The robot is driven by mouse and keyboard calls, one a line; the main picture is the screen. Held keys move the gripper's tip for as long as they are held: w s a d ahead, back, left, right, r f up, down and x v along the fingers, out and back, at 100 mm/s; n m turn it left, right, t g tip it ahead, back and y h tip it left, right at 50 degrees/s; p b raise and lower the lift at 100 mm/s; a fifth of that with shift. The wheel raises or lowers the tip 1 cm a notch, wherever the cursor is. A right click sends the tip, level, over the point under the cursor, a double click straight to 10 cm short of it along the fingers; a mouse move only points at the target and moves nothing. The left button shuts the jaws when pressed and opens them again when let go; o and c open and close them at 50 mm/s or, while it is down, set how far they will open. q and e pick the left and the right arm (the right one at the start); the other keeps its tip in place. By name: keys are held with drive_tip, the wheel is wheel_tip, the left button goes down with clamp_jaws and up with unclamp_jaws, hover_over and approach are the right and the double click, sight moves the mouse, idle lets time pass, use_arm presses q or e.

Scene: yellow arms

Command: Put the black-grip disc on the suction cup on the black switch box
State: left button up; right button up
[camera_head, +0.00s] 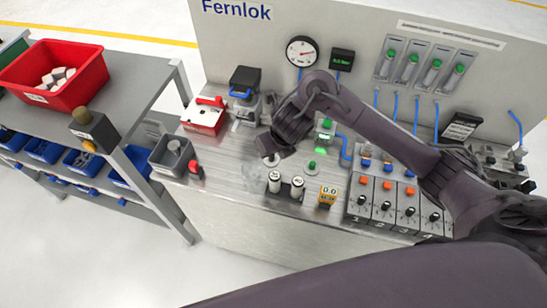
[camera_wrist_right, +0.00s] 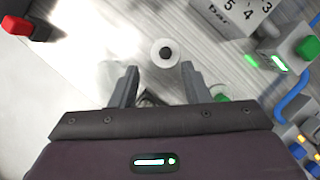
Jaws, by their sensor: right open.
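A pale round disc with a black grip at its centre (camera_wrist_right: 165,53) shows just beyond my right fingertips in the right wrist view. In the head view the pale disc (camera_head: 271,161) is small, just below the right gripper. My right gripper (camera_wrist_right: 159,78) is open, with nothing between its fingers, and points down over the bench. A small black box with a red part (camera_head: 195,168) sits at the bench's left front; a red and black thing also shows in the wrist view's upper left corner (camera_wrist_right: 20,25). I cannot make out a suction cup. My left gripper is not in view.
A green button (camera_head: 312,165) is to the right. A red case (camera_head: 205,118) and a grey open box (camera_head: 172,155) are on the left. Numbered valve blocks (camera_head: 385,203) fill the right.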

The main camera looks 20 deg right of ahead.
sight(271, 157)
drive_tip(key=x, duration=0.4)
drive_tip(key=d+b+x, duration=0.1)
drive_tip(key=x, duration=0.2)
drive_tip(key=shift+s+f, duration=0.15)
drive_tip(key=shift+c, duration=0.4)
clamp_jaws()
